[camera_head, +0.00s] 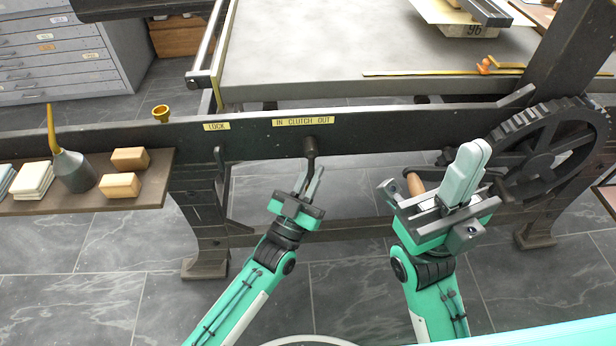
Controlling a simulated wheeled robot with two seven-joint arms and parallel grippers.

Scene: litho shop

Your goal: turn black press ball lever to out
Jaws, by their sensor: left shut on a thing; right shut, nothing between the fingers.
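The black ball lever (310,152) hangs almost straight down from the dark press rail, below the "IN CLUTCH OUT" label (303,121). OUT is at the label's right end. My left gripper (314,176) comes up from below and is shut on the lever's lower end. The ball itself is hidden or too small to tell between the fingers. My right gripper (476,150) is shut and empty, pointing up in front of the press at the right, apart from the lever.
A large toothed wheel (545,150) and a wooden handle (416,184) are near my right gripper. A side shelf (150,190) at left holds an oil can (73,172) and blocks. A "LOCK" label (216,126) and brass cup (161,113) are along the rail (380,115).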

